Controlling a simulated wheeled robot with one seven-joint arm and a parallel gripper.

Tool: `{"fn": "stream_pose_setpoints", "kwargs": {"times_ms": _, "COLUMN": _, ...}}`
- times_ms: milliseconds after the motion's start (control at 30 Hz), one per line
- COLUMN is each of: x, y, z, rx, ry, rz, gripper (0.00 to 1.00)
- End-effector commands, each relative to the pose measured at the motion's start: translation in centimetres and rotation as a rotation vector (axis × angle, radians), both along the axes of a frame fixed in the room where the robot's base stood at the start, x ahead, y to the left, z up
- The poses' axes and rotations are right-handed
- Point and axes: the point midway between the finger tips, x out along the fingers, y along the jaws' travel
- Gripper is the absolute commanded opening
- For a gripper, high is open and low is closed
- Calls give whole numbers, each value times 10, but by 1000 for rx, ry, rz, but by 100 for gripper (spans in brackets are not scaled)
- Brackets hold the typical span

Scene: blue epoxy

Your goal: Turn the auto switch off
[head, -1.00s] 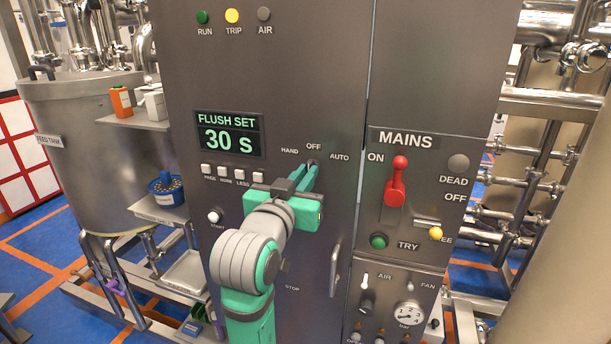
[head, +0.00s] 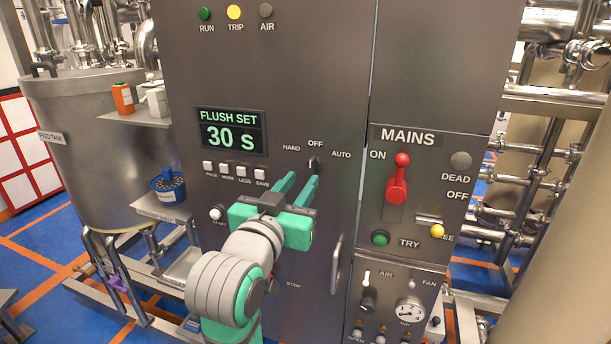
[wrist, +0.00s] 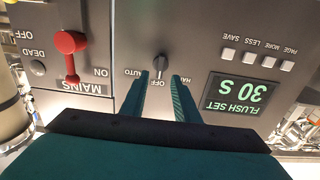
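The selector switch (head: 314,164) is a small dark knob on the grey cabinet, with labels HAND at left, OFF above and AUTO at right. Its handle looks upright, in line with OFF. It also shows in the wrist view (wrist: 160,64), beyond my fingertips. My gripper (head: 302,180) has two green fingers spread apart, just below and in front of the knob. In the wrist view my gripper (wrist: 160,80) is open with nothing between the fingers, and the knob lies ahead of the gap.
The red MAINS lever (head: 397,180) is to the right of the knob. The FLUSH SET display (head: 231,132) reads 30 S, with small push buttons (head: 228,171) below it. A vertical door handle (head: 336,265) stands out below right of my gripper.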

Motion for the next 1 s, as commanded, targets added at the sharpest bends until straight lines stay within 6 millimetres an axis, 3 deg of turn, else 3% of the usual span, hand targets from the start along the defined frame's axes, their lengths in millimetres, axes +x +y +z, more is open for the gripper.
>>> {"fn": "stream_pose_setpoints", "kwargs": {"times_ms": 200, "x": -36, "y": 12, "z": 0, "rx": 0, "ry": -1, "rz": 1, "gripper": 28}}
{"fn": "stream_pose_setpoints", "kwargs": {"times_ms": 400, "x": -51, "y": 16, "z": 0, "rx": -1, "ry": 1, "rz": 0, "gripper": 28}}
{"fn": "stream_pose_setpoints", "kwargs": {"times_ms": 800, "x": -52, "y": 17, "z": -3, "rx": -4, "ry": 3, "rz": 0, "gripper": 28}}
{"fn": "stream_pose_setpoints", "kwargs": {"times_ms": 1000, "x": -44, "y": 17, "z": -36, "rx": -62, "ry": 20, "rz": 13, "gripper": 28}}
